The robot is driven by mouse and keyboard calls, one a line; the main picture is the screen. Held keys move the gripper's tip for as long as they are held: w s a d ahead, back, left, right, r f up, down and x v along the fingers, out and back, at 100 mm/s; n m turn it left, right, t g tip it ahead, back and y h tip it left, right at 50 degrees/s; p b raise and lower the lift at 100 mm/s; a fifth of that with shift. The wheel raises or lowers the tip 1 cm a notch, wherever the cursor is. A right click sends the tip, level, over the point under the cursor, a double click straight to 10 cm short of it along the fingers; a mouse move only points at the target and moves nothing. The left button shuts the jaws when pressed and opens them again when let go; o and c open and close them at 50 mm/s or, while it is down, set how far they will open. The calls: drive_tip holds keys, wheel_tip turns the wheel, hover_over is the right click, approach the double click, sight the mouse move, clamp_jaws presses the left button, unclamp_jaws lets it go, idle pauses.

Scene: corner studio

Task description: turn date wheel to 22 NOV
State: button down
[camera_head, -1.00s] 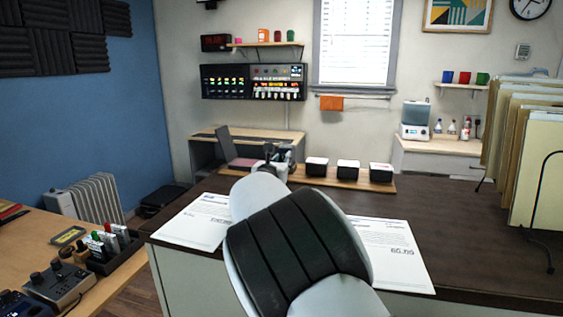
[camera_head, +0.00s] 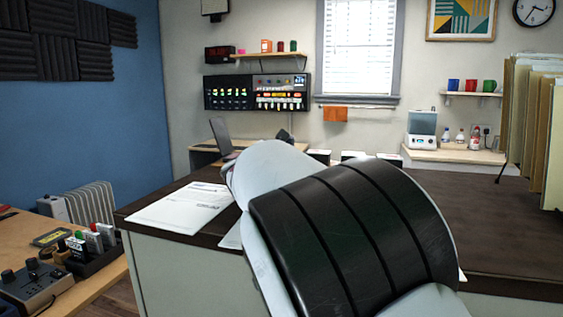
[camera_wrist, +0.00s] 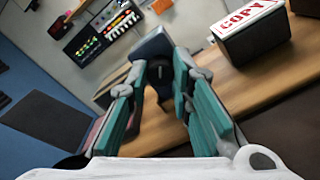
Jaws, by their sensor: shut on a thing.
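My gripper (camera_wrist: 160,95) has its teal-padded fingers closed around a dark thing (camera_wrist: 155,45), seemingly a stamp with a blue-grey block and a dark round part. It is held at the fingertips above the wooden strip. No date or wheel marking can be read on it. In the head view my arm hides most of the gripper and the held thing. A black box with a white top reading COPY in red (camera_wrist: 250,20) stands to the right of the fingers in the wrist view, apart from them.
The boxes' white tops (camera_head: 352,155) show just behind my arm. A printed sheet (camera_head: 182,205) lies on the dark desktop (camera_head: 500,240) at left. An upright dark panel (camera_head: 219,130) stands behind. Tall folders (camera_head: 530,120) stand at right. The desktop right of my arm looks clear.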

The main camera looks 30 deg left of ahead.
drive_tip(key=shift+m+b, duration=0.45)
drive_tip(key=shift+m, duration=0.05)
drive_tip(key=c, duration=1.4)
unclamp_jaws()
drive_tip(key=shift+v, duration=3.75)
